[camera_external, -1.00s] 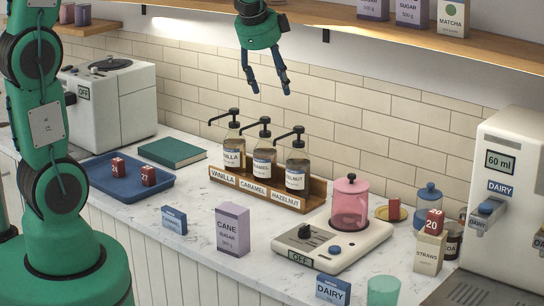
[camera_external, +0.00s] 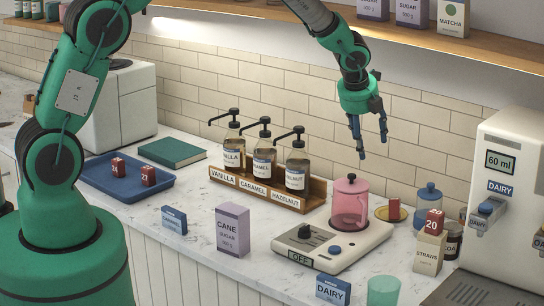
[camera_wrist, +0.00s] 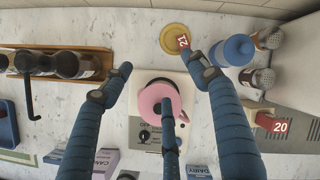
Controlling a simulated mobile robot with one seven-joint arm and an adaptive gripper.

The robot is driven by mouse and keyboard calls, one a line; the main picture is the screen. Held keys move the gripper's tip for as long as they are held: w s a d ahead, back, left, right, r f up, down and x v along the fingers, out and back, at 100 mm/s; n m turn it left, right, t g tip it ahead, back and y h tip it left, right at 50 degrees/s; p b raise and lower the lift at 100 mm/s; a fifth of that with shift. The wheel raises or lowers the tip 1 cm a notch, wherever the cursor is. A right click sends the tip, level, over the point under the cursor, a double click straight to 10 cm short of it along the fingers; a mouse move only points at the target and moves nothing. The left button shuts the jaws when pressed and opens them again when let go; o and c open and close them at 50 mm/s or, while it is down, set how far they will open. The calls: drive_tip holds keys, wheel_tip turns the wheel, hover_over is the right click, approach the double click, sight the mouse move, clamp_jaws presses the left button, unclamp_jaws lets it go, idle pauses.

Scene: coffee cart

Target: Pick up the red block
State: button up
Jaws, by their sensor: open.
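Several red blocks are in view. One red block (camera_external: 394,206) is on a small yellow plate (camera_external: 379,213) behind the pink jar; it shows in the wrist view (camera_wrist: 183,42), marked 21. Another red block (camera_external: 434,221), marked 20, is on top of the straws box (camera_external: 427,256); it shows at the right of the wrist view (camera_wrist: 268,123). Two more red blocks (camera_external: 118,167) (camera_external: 148,176) lie on the blue tray (camera_external: 104,185). My gripper (camera_external: 370,147) is open and empty, high above the pink jar. Its fingers (camera_wrist: 161,80) are spread in the wrist view.
The pink jar (camera_external: 349,207) stands on a scale-like device (camera_external: 330,246) below my gripper. A syrup bottle rack (camera_external: 265,196) is left of it. A blue jar (camera_external: 428,203) stands by the yellow plate, and the dairy dispenser (camera_external: 510,150) is at right. A shelf (camera_external: 400,30) hangs above.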

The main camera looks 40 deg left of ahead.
sight(391, 202)
drive_tip(key=w+d+f+m+p, duration=0.1)
drive_tip(key=d+f+m, duration=0.3)
drive_tip(key=f, duration=0.4)
drive_tip(key=shift+w+d+f, duration=0.15)
drive_tip(key=shift+w+d, duration=0.55)
drive_tip(key=shift+w, duration=0.15)
drive_tip(key=shift+f, duration=0.1)
drive_tip(key=shift+p+x, duration=0.45)
drive_tip(key=shift+x, duration=3.7)
drive_tip(key=shift+f, duration=0.1)
drive_tip(key=shift+p+x, duration=0.35)
drive_tip(key=shift+x, duration=2.2)
drive_tip(key=shift+w, duration=0.1)
drive_tip(key=shift+c, duration=0.3)
drive_tip(key=c, duration=1.3)
